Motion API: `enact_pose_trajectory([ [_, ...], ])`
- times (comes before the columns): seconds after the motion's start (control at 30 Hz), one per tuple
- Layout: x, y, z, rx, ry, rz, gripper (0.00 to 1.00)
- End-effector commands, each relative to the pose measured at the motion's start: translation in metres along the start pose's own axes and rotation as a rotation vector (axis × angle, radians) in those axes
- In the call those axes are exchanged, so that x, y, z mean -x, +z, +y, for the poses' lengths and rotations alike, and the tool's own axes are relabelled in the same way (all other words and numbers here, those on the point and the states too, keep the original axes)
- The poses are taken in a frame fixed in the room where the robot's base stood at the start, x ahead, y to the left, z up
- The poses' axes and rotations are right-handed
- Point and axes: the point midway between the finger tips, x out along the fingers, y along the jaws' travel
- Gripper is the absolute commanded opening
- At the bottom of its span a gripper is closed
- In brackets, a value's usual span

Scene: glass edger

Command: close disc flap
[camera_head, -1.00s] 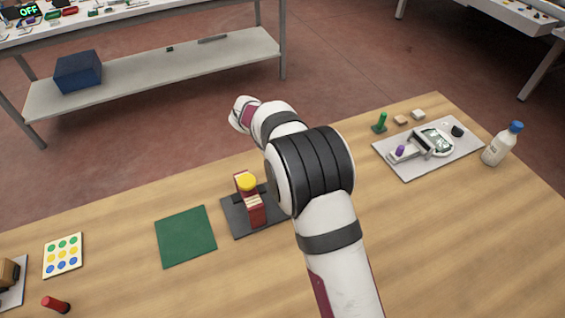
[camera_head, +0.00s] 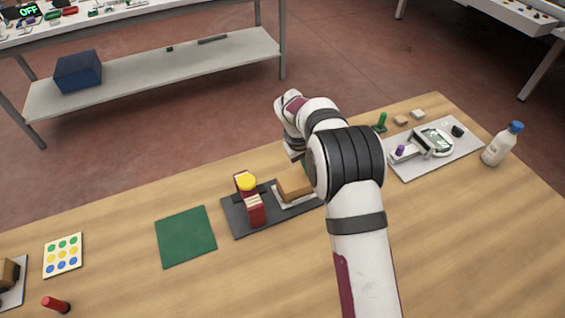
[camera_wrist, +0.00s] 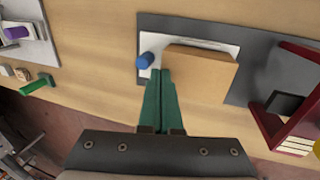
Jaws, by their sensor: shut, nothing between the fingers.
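No part is plainly marked as the disc flap. A device with a whitish, rounded disc-like part (camera_head: 437,141) and a purple knob (camera_head: 400,151) sits on a grey plate (camera_head: 412,173) at the right. A brown block (camera_head: 294,186) lies on a white plate (camera_head: 283,202) upon a dark base (camera_head: 240,223); a blue knob (camera_wrist: 145,61) stands beside it in the wrist view. My gripper (camera_wrist: 162,73) has its green fingers together and empty, its tips by the block's edge and right of the blue knob. Whether they touch the block I cannot tell. The head view mostly hides the fingers.
A red stand (camera_head: 254,208) with a yellow knob (camera_head: 247,182) is left of the block. A green mat (camera_head: 186,237) lies further left.

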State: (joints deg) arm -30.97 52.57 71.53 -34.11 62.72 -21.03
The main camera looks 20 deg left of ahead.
Motion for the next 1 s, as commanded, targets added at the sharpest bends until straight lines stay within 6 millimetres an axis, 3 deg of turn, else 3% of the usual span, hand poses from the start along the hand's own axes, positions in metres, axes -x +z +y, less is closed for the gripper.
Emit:
enact_pose_trajectory([
  [0.5,-0.002,0.001,-0.001,0.001,0.000,-0.003,0.00],
  [0.83,0.004,0.001,-0.016,0.001,-0.001,-0.004,0.00],
  [1.0,0.029,0.000,-0.007,-0.003,0.000,0.001,0.00],
])
